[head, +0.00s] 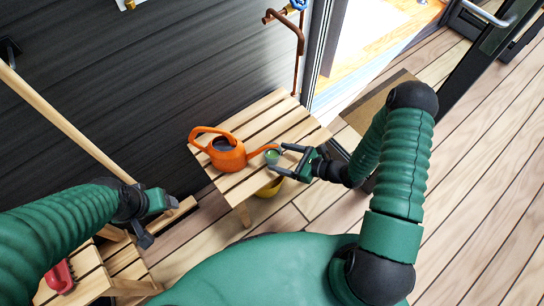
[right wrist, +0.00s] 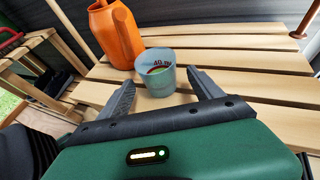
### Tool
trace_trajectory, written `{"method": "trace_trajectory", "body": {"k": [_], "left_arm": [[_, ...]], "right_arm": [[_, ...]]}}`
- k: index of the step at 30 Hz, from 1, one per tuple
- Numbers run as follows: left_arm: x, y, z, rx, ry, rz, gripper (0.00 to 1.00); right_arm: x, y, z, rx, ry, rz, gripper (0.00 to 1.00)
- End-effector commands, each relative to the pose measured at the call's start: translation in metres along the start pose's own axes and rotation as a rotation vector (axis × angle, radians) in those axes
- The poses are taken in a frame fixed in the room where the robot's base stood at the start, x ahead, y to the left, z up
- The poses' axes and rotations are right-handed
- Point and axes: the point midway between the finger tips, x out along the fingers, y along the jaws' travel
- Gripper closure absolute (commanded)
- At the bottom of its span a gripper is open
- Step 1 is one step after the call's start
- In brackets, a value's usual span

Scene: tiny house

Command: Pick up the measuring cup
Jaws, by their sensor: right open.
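The measuring cup (right wrist: 156,76) is a small pale grey-blue cup with red and green markings and stands upright on a slatted wooden table. In the head view the cup (head: 272,156) shows small beside the orange watering can. My right gripper (head: 279,159) is open. In the right wrist view its two fingers stand apart on the left and right of the cup, with visible space on both sides and nothing held. My left gripper (head: 155,218) is at the lower left of the head view, away from the table, with its fingers apart and empty.
The orange watering can (head: 228,153) stands close beside the cup on the slatted table (head: 262,118). A yellow pot (head: 271,188) is partly hidden below the table. A dark wall and a copper pipe (head: 299,45) are behind. A red object (head: 60,276) lies on a lower wooden bench.

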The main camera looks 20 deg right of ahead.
Motion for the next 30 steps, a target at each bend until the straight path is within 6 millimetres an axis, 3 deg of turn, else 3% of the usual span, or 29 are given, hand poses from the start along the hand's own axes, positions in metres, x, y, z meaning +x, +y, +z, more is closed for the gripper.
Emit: {"method": "trace_trajectory", "body": {"k": [2,6,14,27,30], "left_arm": [[0.016,0.000,0.004,0.000,0.000,0.000,0.28],[0.022,0.000,0.005,0.000,0.000,0.000,0.28],[0.021,0.000,0.005,0.000,0.000,0.000,0.28],[0.021,0.000,0.005,0.000,0.000,0.000,0.28],[0.021,0.000,0.005,0.000,0.000,0.000,0.28]], "right_arm": [[0.019,0.002,-0.007,-0.004,-0.001,0.004,0.25],[0.039,0.002,-0.004,-0.004,-0.001,0.003,0.25],[0.041,0.001,-0.001,-0.001,-0.001,0.001,0.26],[0.041,0.001,-0.001,-0.001,0.000,0.001,0.84],[0.041,0.001,-0.001,-0.002,-0.001,0.001,0.92]]}}
